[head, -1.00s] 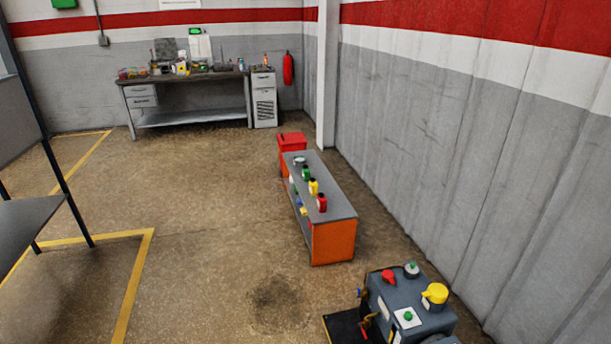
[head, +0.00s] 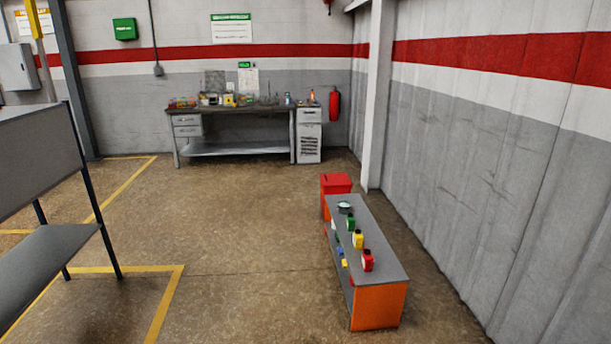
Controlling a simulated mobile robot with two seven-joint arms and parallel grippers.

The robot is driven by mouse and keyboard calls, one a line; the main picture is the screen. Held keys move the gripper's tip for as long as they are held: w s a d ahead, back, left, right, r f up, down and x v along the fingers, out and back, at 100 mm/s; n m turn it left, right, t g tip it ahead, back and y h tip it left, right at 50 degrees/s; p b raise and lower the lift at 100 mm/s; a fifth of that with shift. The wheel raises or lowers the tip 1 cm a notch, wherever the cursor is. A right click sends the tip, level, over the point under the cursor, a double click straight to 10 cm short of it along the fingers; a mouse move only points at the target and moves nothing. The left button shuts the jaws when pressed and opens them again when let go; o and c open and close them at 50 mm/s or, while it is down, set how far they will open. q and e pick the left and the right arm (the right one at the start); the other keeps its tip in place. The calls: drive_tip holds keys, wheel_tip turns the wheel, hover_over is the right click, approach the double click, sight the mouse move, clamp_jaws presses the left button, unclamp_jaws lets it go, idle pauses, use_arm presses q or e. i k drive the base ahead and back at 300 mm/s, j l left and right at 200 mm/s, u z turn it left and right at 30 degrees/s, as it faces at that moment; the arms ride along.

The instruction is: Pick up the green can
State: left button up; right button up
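The green can (head: 350,222) is small and stands upright on the grey top of a low orange cabinet (head: 378,308), right of the middle in the head view. It is in a row on that top, between a yellow can (head: 358,239) nearer to me and a dark round item (head: 345,207) farther off. A red can (head: 368,260) stands nearest in the row. Neither of my grippers is in view.
A red bin (head: 336,184) stands behind the cabinet, with the grey wall (head: 450,180) to its right. A grey table (head: 45,262) is at the left. A workbench (head: 235,150) stands at the back. The floor (head: 240,235) between is clear.

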sight(350, 220)
drive_tip(key=i+j, duration=0.1)
drive_tip(key=i, duration=3.25)
drive_tip(key=i+z, duration=0.2)
drive_tip(key=i, duration=0.35)
drive_tip(key=i+j+z, duration=0.2)
drive_tip(key=i, duration=0.35)
drive_tip(key=i+j+z, duration=0.2)
drive_tip(key=i, duration=0.3)
